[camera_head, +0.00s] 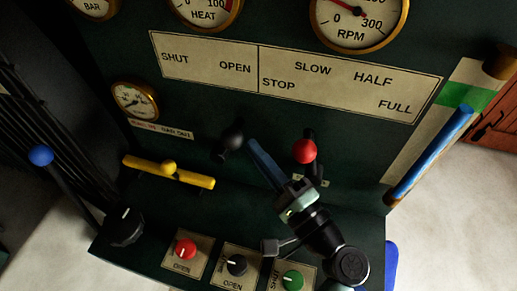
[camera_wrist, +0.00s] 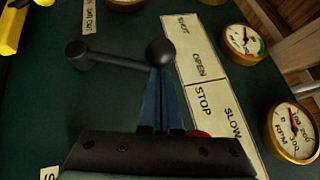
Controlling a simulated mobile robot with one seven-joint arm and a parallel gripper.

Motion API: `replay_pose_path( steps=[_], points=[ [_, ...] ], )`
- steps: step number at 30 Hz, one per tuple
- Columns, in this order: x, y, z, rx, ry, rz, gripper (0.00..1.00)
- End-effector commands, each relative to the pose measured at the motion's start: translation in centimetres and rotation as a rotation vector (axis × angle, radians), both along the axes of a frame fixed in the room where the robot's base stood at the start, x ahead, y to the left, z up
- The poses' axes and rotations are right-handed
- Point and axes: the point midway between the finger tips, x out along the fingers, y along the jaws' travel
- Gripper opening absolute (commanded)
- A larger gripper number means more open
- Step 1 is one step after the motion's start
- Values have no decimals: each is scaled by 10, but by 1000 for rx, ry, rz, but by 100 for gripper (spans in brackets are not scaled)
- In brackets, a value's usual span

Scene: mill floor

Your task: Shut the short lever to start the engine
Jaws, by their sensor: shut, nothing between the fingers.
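The short lever (camera_head: 232,138) is black with a round knob, on the dark green panel below the SHUT/OPEN half of the cream label plate (camera_head: 207,62). In the wrist view its knob (camera_wrist: 160,52) stands level between the words SHUT and OPEN, its arm running left to a pivot. My gripper (camera_head: 252,144) is shut and empty, its blue fingers pointing at the panel just right of the knob. In the wrist view the fingertips (camera_wrist: 161,72) meet the knob's outline, which partly covers them. I cannot tell whether they touch.
A red-knobbed lever (camera_head: 304,151) stands close right of my fingers. A yellow handle (camera_head: 168,172) lies left of the black lever. Dials (camera_head: 184,249) sit on the lower ledge. A long blue-handled lever (camera_head: 430,155) is at right, and a blue-knobbed lever (camera_head: 40,156) at far left.

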Motion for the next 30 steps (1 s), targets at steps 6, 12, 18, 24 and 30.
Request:
replay_pose_path(
  steps=[6, 12, 18, 24, 30],
  points=[
    [0, 0, 0, 0, 0, 0, 0],
    [0, 2, 4, -16, 4, 1, 0],
    [3, 10, 13, -75, 24, 2, 0],
    [7, 26, 30, -187, 58, 5, 0],
    [15, 51, 47, -358, 114, 8, 0]
  ],
)
